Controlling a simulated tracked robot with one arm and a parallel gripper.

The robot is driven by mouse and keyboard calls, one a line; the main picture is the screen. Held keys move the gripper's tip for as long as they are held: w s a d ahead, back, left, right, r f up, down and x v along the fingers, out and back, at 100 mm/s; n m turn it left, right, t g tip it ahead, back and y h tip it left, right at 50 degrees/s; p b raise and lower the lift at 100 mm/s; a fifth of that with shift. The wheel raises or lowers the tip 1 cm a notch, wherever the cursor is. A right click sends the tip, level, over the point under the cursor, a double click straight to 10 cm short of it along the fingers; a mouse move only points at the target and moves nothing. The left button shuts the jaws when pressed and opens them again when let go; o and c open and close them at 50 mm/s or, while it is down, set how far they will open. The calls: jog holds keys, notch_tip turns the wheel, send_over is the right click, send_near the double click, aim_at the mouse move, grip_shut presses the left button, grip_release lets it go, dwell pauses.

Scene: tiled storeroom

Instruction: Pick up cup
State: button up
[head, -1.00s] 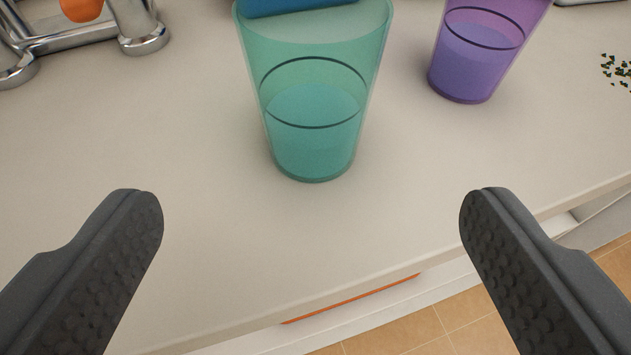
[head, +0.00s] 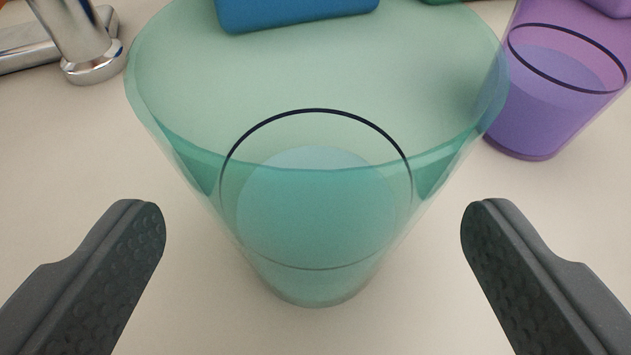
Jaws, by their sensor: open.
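A translucent green cup (head: 316,225) stands upright on the counter in the middle of the head view, seen from above with its wide rim toward the camera. A dark ring line runs round it. My gripper (head: 313,225) is open, with one dark grey finger to the left of the cup and the other to the right. In the picture there is space between each fingertip and the cup's lower body, and I see no contact. A second, purple translucent cup (head: 545,115) stands at the upper right, behind the right finger.
A chrome fixture (head: 80,40) stands at the upper left. A blue object (head: 295,10) shows at the top edge, beyond or through the green cup. The pale counter (head: 60,150) is clear at the left.

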aim_at(316, 136)
jog(key=shift+x, duration=2.35)
jog(key=shift+s+f, duration=0.1)
jog(key=shift+f, duration=0.05)
jog(key=c, duration=1.1)
